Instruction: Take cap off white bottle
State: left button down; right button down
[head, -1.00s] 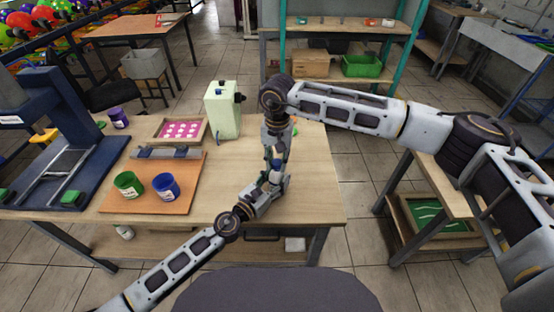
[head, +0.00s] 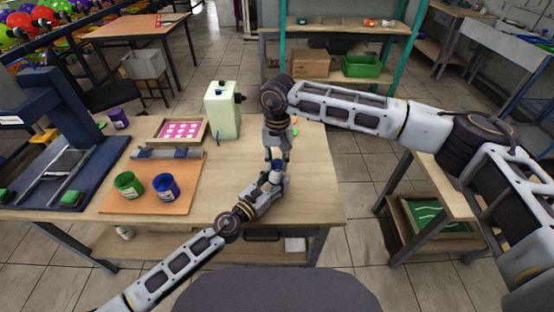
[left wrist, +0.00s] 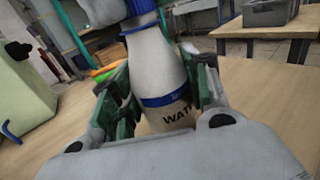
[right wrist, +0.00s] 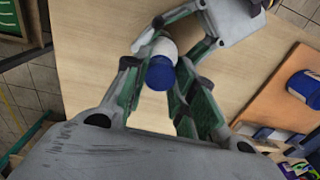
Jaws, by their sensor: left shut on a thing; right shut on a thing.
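The white bottle (left wrist: 158,65) with blue bands and dark lettering stands roughly upright between the fingers of my left gripper (head: 273,178), which is shut on its body. Its blue cap (right wrist: 160,74) shows end-on in the right wrist view, with the white bottle behind it. My right gripper (head: 277,157) comes down from above and is shut on the cap, a finger on each side. In the left wrist view the cap (left wrist: 137,22) is at the bottle's top, partly hidden by my right gripper. I cannot tell whether any gap separates cap and bottle.
Green (head: 129,186) and blue (head: 166,187) ink jars stand on an orange board at the left. A pale green machine (head: 222,110) stands behind, beside a pink-patterned tray (head: 181,130). A blue press (head: 62,140) is farther left.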

aim_at(277, 162)
jog(key=shift+r, duration=1.2)
dwell(0.4)
jog(key=shift+r, duration=1.9)
pick_arm(q)
jog(key=c, duration=0.6)
grip_release()
jog(key=shift+c, duration=0.2)
jog(key=shift+s+a, duration=0.2)
jog(key=shift+v, duration=5.75)
